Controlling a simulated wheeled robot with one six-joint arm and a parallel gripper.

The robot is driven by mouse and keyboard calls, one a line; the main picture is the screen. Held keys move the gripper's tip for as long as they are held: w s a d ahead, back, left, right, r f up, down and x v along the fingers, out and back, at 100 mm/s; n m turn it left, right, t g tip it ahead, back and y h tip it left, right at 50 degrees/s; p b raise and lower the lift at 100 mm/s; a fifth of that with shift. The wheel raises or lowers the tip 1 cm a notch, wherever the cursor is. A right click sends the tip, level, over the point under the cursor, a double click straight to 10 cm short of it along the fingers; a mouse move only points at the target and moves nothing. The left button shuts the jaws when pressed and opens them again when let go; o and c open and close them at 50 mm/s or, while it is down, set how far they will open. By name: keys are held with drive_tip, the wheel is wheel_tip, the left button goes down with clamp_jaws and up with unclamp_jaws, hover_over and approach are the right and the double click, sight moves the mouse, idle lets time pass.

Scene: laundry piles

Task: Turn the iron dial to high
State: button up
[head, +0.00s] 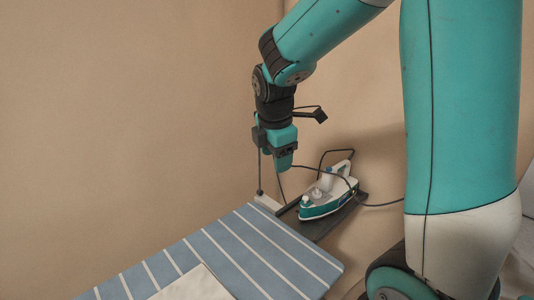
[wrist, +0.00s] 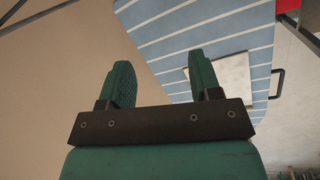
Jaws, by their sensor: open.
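The iron (head: 325,201), teal and white, stands on a dark rest at the far end of the ironing board in the head view. A small pale knob, possibly the dial, shows on its top, but its setting is too small to read. My gripper (head: 279,164) hangs pointing down, above and to the left of the iron, apart from it. In the wrist view my gripper (wrist: 163,78) has its two green fingers spread with nothing between them. The iron does not show in the wrist view.
The blue-and-white striped ironing board (head: 245,248) fills the lower middle; it also shows in the wrist view (wrist: 200,38). A white cloth (head: 193,284) lies on it. A dark cord runs around the iron. A tan wall is close behind.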

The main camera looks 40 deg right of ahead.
sight(321, 196)
drive_tip(key=shift+m+y, duration=0.5)
drive_tip(key=shift+s+a+r, duration=0.15)
drive_tip(key=shift+s+a, duration=0.05)
drive_tip(key=shift+a, duration=0.45)
drive_tip(key=shift+s+a+r, duration=0.2)
drive_tip(key=shift+a, duration=0.4)
drive_tip(key=shift+s+a+r, duration=0.15)
drive_tip(key=shift+s+a, duration=0.05)
drive_tip(key=shift+a, duration=0.45)
drive_tip(key=shift+c, duration=0.5)
